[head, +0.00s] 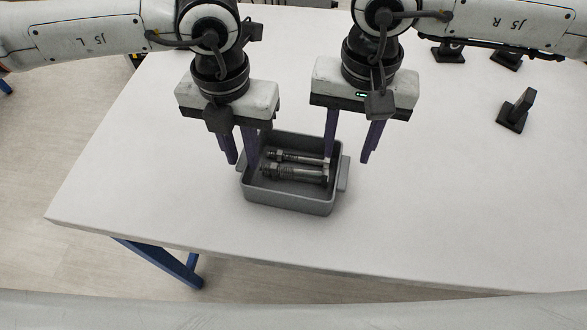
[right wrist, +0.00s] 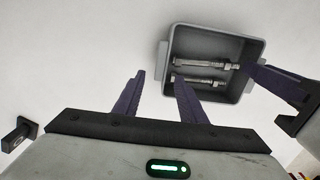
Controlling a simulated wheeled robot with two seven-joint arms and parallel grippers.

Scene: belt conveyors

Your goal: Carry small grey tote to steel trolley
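My left gripper (head: 243,162) is open at the tote's left end, one finger outside and the other at or just inside the wall. One of its fingers shows in the right wrist view (right wrist: 278,84). My right gripper (head: 347,158) is open above the right end, one finger over the tote and the other outside to the right. Contact with the walls cannot be told. No steel trolley is in view.
The white table (head: 420,220) is clear around the tote. Several small black stands (head: 514,112) are at the back right. A blue table leg (head: 180,264) and pale floor show beyond the table's front edge.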

